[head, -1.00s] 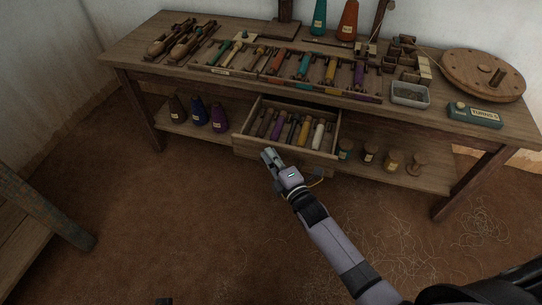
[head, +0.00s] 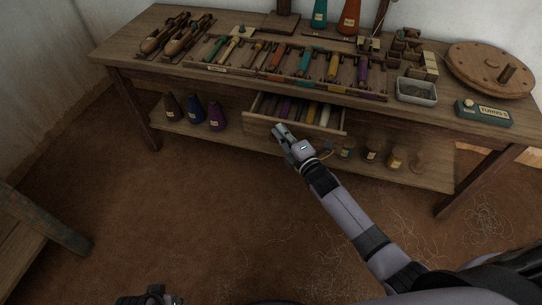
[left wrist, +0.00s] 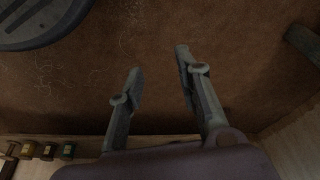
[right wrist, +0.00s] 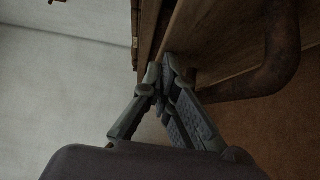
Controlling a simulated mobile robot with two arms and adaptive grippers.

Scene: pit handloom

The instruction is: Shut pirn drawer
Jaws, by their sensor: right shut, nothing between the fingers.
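The pirn drawer (head: 337,131) hangs under the loom-side table's top, partly pulled out, with several coloured pirns (head: 300,110) visible inside. My right gripper (head: 278,129) is shut and empty, with its fingertips at the drawer front, left of its middle. In the right wrist view the closed fingertips (right wrist: 162,62) meet or nearly meet the wooden front (right wrist: 225,45); a dark curved handle (right wrist: 283,60) stands out beside them. My left gripper (left wrist: 158,65) is open and empty above the floor, away from the drawer.
The table top (head: 130,55) holds a rack of coloured pirns, shuttles, a grey tray (head: 416,91) and a round wooden disc (head: 490,70). Cones (head: 194,109) and small spools (head: 371,153) stand on the lower shelf (head: 245,140), either side of the drawer. The floor in front is clear apart from loose threads.

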